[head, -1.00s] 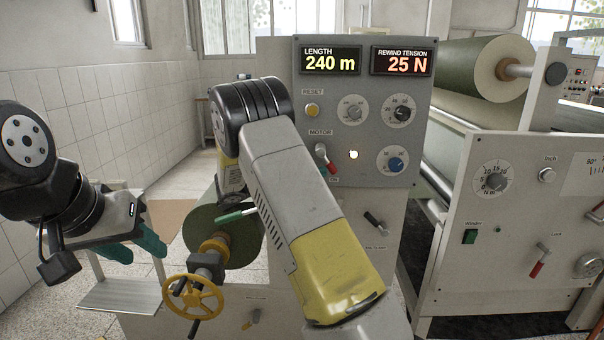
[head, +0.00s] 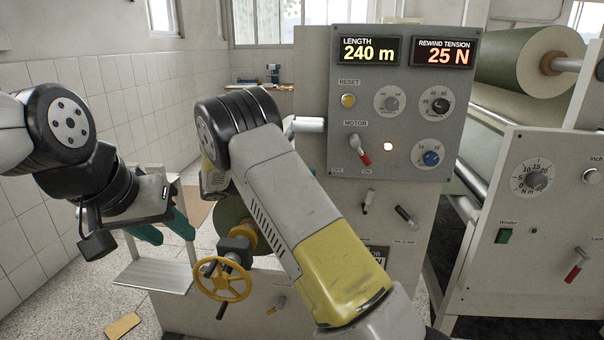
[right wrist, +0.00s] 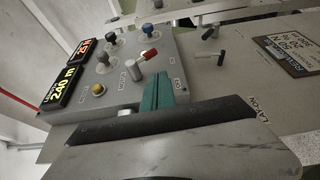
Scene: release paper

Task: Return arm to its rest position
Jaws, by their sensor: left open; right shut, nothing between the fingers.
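My left gripper (head: 165,230) hangs at the left of the head view, its teal fingers apart and empty beside a grey metal stand. My right arm (head: 295,215) crosses the middle of the head view and hides its own gripper there. In the right wrist view the right gripper's teal fingers (right wrist: 158,88) are together with nothing between them. They point toward the control panel (right wrist: 128,68), near the red-tipped motor switch; whether they touch anything cannot be told. In the head view the panel (head: 460,100) reads 240 m and 25 N.
A yellow handwheel (head: 222,279) and part of a green roll (head: 232,210) lie close to the left of my right arm. The machine with the large roll (head: 522,60) stands at right. Tiled floor is open at lower left, with a small tan piece (head: 123,326) on it.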

